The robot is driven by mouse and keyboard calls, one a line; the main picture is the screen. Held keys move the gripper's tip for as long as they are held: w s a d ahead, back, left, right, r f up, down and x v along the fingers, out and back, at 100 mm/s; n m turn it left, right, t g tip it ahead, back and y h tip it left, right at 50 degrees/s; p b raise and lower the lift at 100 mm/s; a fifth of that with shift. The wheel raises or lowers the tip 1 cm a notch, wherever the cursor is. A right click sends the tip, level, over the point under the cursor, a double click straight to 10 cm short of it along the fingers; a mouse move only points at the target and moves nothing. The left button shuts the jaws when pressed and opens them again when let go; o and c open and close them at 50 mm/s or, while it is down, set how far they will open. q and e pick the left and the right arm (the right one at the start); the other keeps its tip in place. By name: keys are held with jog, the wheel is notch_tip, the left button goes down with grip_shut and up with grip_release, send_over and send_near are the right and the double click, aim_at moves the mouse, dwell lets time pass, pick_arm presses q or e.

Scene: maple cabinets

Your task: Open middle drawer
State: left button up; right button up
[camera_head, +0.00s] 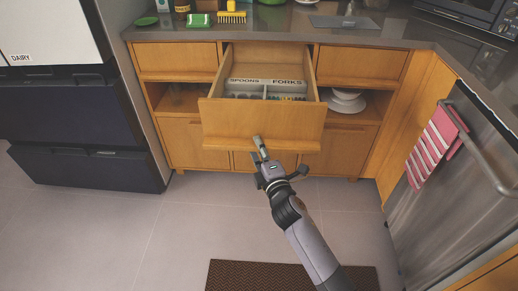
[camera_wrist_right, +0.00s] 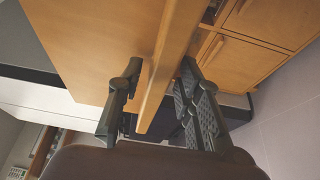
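The middle drawer (camera_head: 262,122) of the maple counter is pulled well out. A wooden lip runs along the bottom of the drawer front. My right gripper (camera_head: 277,157) is at this lip, right of its middle. In the right wrist view, the fingers of my right gripper (camera_wrist_right: 160,75) stand apart on either side of the wooden lip (camera_wrist_right: 167,70). A small gap seems to show between the left finger and the wood. My left gripper is not in view.
Stacked white dishes (camera_head: 346,101) sit in an open shelf right of the drawer. A dark fridge (camera_head: 80,125) stands left. A dishwasher (camera_head: 440,190) with a striped towel (camera_head: 434,145) stands right. A brown mat (camera_head: 235,276) lies on the otherwise clear floor.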

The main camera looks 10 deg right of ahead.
dwell(0.3)
jog(key=s, duration=0.4)
jog(key=s+d, duration=0.1)
jog(key=s, duration=0.7)
jog(key=shift+d, duration=0.15)
jog(key=shift+f, duration=0.1)
